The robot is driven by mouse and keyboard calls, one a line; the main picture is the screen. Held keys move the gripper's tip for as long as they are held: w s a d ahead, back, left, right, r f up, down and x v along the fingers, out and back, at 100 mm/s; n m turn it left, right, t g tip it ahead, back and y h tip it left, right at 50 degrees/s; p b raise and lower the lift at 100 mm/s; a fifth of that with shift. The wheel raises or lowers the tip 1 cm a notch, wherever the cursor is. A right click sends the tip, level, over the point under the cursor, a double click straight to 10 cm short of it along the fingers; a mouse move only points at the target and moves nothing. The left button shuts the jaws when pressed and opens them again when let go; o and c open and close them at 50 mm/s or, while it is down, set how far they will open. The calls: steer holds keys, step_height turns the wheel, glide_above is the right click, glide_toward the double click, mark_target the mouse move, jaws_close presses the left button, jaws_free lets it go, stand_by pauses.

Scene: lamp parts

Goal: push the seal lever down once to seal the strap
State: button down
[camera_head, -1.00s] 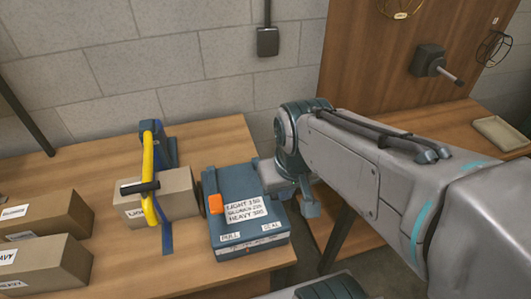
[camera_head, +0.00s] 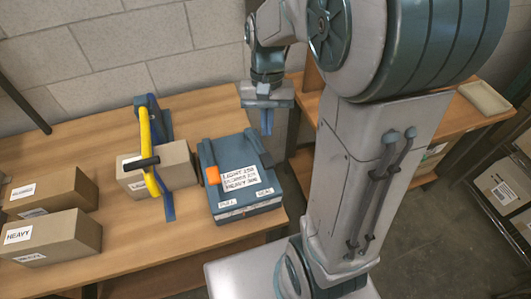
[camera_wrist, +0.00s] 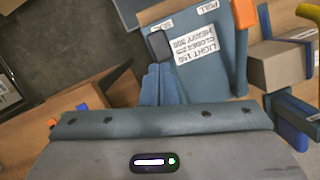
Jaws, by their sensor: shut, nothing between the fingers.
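The blue strapping machine (camera_head: 222,150) sits on the bench and carries a settings card, with PULL and SEAL labels on its front edge. The seal lever (camera_head: 258,148) is on its right side, on the SEAL side; its dark knob shows in the wrist view (camera_wrist: 160,44). An orange-tipped lever (camera_head: 212,175) is on the PULL side. A blue strap (camera_head: 167,208) runs by a carton (camera_head: 178,168) left of the machine. My gripper (camera_head: 267,132) is shut and empty, pointing down near the machine's back right corner. In the wrist view its fingertips (camera_wrist: 158,70) appear close to the dark knob; contact cannot be told.
Two more cartons (camera_head: 50,236) stand at the left of the bench (camera_head: 120,265). A grey tray (camera_head: 485,98) lies on another surface at the right.

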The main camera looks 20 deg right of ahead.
mark_target(267, 156)
steer(key=b+x, duration=0.5)
steer(key=x, duration=0.2)
steer(key=shift+b, duration=0.4)
stand_by(0.3)
steer(key=b+x, duration=0.1)
steer(key=x, duration=0.1)
steer(key=w+b+x, duration=0.1)
steer(key=b+x, duration=0.1)
steer(key=shift+s+d+f, duration=0.1)
steer(key=shift+d+f, duration=0.05)
steer(key=shift+f, duration=0.15)
steer(key=shift+r, duration=0.1)
